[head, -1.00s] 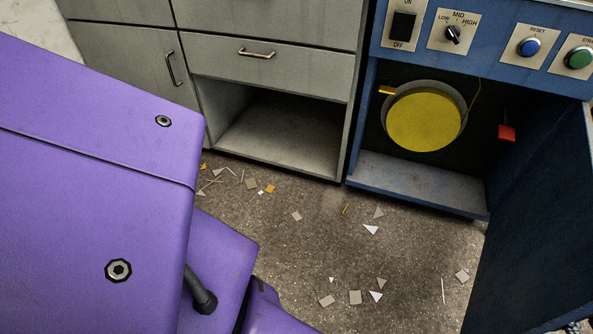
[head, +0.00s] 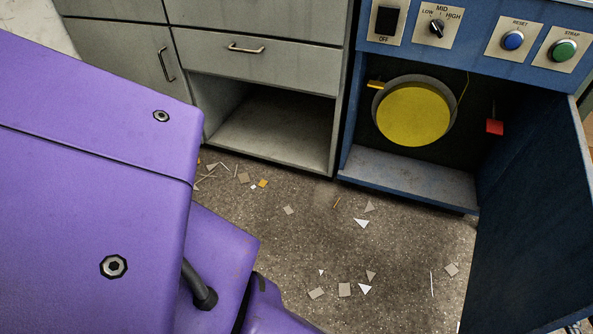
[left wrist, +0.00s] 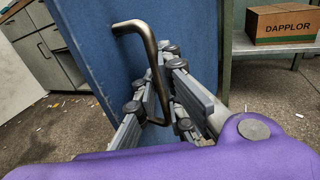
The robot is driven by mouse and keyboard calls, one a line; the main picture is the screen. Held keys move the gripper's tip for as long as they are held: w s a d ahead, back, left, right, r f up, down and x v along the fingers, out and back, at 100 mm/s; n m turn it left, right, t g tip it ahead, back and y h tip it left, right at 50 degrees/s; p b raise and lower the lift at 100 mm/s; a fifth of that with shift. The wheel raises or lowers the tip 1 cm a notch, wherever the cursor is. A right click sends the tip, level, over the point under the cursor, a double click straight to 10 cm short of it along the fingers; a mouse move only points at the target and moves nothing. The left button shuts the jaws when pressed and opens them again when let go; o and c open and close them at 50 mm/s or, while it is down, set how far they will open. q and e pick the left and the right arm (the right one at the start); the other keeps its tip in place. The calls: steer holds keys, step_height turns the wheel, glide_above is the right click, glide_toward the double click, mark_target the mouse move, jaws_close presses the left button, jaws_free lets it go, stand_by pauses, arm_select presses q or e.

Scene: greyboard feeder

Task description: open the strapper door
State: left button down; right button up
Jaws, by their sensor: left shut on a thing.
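The blue strapper door (head: 530,220) stands wide open at the right of the head view, swung out from the blue strapper cabinet (head: 405,180). Its inner side faces the head camera. In the left wrist view the door's blue panel (left wrist: 100,50) fills the middle left, with a bent metal bar handle (left wrist: 150,50) on it. My left gripper (left wrist: 172,75) is shut on this handle, its grey fingers on either side of the bar. In the head view the purple left arm covers the left side, and the gripper is hidden. My right gripper is not in view.
Inside the cabinet are a yellow disc (head: 413,116) and a red tag (head: 494,127). A grey drawer cabinet (head: 260,68) stands to its left. Paper scraps (head: 344,290) litter the open floor. In the left wrist view a cardboard box (left wrist: 283,25) sits on a shelf.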

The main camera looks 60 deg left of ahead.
arm_select(q)
steer(key=shift+s+d+r, duration=0.1)
steer(key=shift+d, duration=0.1)
steer(key=c, duration=2.2)
jaws_free()
steer(key=shift+r, duration=0.1)
steer(key=shift+o, duration=0.2)
steer(key=shift+a, duration=0.2)
